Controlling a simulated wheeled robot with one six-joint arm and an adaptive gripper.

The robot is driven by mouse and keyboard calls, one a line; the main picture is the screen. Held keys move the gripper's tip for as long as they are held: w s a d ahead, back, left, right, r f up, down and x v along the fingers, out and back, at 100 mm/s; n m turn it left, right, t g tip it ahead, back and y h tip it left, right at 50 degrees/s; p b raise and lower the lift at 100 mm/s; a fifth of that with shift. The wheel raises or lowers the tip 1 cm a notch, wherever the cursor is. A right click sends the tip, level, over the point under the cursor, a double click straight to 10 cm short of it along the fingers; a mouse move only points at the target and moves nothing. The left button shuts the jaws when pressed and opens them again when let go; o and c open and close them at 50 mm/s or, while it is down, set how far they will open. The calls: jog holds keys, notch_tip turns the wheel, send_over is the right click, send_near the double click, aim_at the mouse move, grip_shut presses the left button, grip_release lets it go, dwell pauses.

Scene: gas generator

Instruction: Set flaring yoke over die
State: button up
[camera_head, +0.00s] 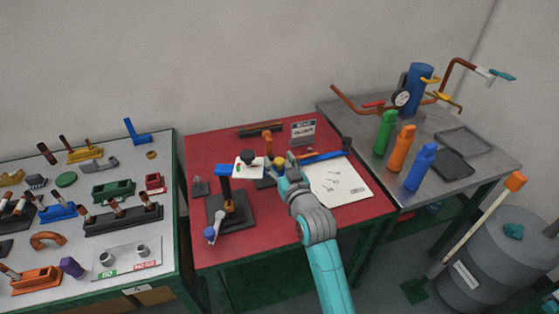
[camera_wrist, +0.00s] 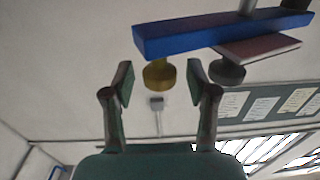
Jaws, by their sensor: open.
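My gripper (camera_head: 283,166) is open over the red table, pointing away from my body. In the wrist view its two fingers (camera_wrist: 158,84) stand apart, with a gold knob (camera_wrist: 158,74) showing between and beyond their tips. I cannot tell for certain which parts are the yoke and die.
A black stand with a blue top (camera_head: 225,170) is left of the gripper. A white sheet (camera_head: 338,184) lies to the right on the red table (camera_head: 290,218). Green, orange (camera_head: 402,142) and blue bottles stand on the right metal table. Several tools crowd the left table.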

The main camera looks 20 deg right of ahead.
jog(key=shift+w, duration=0.25)
grip_shut()
